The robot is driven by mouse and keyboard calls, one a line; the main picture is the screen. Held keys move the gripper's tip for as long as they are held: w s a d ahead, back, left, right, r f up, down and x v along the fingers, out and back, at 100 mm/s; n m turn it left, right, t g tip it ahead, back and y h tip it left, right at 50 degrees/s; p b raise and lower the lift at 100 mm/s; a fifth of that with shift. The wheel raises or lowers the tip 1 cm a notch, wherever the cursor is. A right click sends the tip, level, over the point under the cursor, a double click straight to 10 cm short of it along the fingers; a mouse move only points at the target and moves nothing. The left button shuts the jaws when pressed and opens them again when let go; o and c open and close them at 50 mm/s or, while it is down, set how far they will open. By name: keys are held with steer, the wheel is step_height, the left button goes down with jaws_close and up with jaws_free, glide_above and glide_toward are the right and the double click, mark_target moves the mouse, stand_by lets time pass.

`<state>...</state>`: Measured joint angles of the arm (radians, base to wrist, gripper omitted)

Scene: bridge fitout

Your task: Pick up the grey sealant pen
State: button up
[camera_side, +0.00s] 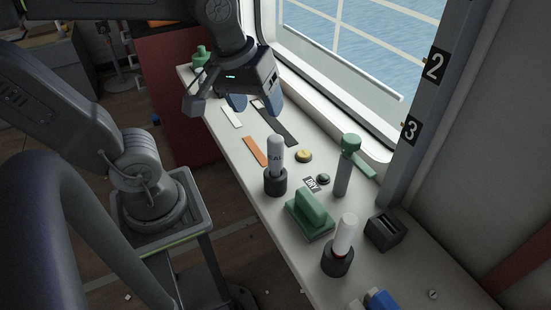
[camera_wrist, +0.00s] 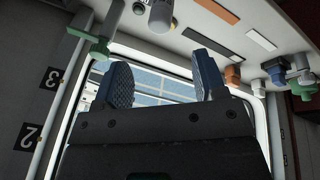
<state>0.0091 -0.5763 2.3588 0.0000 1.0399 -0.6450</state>
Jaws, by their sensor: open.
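The grey sealant pen (camera_side: 275,150) stands upright in a dark round holder (camera_side: 276,182) on the white bench, with dark lettering on its side. A pale rounded cylinder at the top edge of the wrist view (camera_wrist: 161,16) appears to be its upper end. My gripper (camera_side: 256,103) is open and empty, above the bench and beyond the pen, towards the upper left in the side view. Its two blue fingers stand wide apart in the wrist view (camera_wrist: 165,78), with the window behind them and nothing between them.
A white pen (camera_side: 346,235) stands in another dark holder. A green block (camera_side: 311,213), a green-topped grey post (camera_side: 343,170) and a black slotted box (camera_side: 384,231) are nearby. Flat orange (camera_side: 255,151), black and white strips lie on the bench beside the window.

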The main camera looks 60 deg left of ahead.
mark_target(275, 151)
steer(key=w+n+g, duration=0.1)
steer(key=n, duration=0.3)
steer(key=w+n+g, duration=0.1)
steer(key=n, duration=0.4)
steer(key=w+n+g, duration=0.1)
steer(key=w+n, duration=0.1)
steer(key=n, duration=0.2)
steer(key=shift+d+n+g, duration=0.25)
steer(key=shift+n+g, duration=0.05)
steer(key=shift+n, duration=0.1)
step_height(275, 151, down, 8)
steer(key=shift+s+f, duration=0.1)
steer(key=shift+a+f, duration=0.2)
steer(key=shift+f, duration=1.1)
steer(key=shift+a+f, duration=0.15)
steer(key=shift+f, duration=1.1)
steer(key=c, duration=1)
